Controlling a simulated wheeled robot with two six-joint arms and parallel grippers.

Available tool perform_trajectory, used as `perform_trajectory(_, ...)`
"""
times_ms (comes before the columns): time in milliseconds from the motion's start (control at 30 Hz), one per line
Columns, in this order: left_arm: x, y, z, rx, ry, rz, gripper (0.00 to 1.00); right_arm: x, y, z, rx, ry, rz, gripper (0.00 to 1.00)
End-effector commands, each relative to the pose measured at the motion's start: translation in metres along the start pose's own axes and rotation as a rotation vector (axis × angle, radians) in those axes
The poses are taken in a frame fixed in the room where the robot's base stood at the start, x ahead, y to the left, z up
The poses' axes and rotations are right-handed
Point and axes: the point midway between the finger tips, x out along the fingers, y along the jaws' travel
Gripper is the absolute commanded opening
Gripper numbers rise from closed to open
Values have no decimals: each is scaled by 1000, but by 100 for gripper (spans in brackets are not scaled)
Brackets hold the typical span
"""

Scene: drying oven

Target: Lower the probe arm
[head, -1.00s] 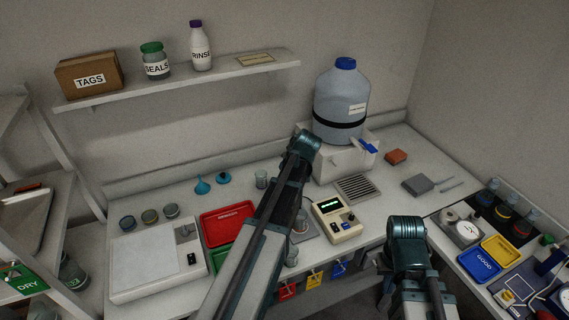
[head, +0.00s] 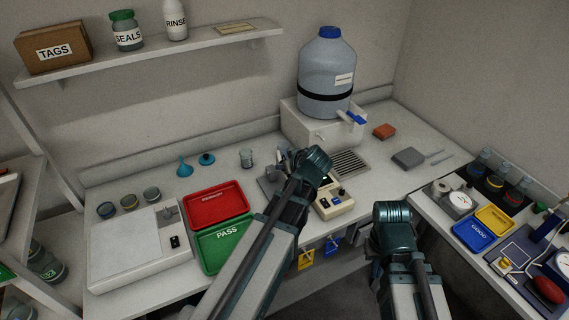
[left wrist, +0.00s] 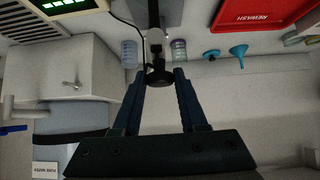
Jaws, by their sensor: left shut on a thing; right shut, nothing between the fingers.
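The probe arm (left wrist: 155,42) is a pale bar with a dark round knob (left wrist: 158,76) in the left wrist view. My left gripper (left wrist: 163,73) is shut on the knob, one finger on each side. In the head view my left wrist covers this grip; part of the grey probe stand (head: 271,181) shows to its left. The cream meter (head: 338,204) with a dark display stands just right of my left arm; its lit green display shows in the left wrist view (left wrist: 65,4). My right gripper (head: 374,262) is shut and empty in front of the bench, its fingers mostly hidden.
A red tray (head: 216,205) and a green PASS tray (head: 226,244) lie left of my left arm. A water jug (head: 328,75) on a white base stands behind. A small beaker (head: 246,158) and blue funnels (head: 184,168) are at the back. The side bench (head: 436,205) is at right.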

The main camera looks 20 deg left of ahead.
Motion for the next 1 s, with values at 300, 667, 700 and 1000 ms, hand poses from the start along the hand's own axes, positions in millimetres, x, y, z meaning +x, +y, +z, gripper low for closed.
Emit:
perform_trajectory(300,-2,-2,9,-4,-17,-2,0,3,0,0,0,0,0,0)
perform_trajectory(667,-2,-2,8,-3,-14,-1,70,3,0,0,0,0,0,0)
perform_trajectory(700,-2,-1,8,-3,-14,-1,70,2,0,0,0,0,0,0)
perform_trajectory(1000,-7,-1,5,-2,-11,0,70,-2,0,0,0,0,0,0)
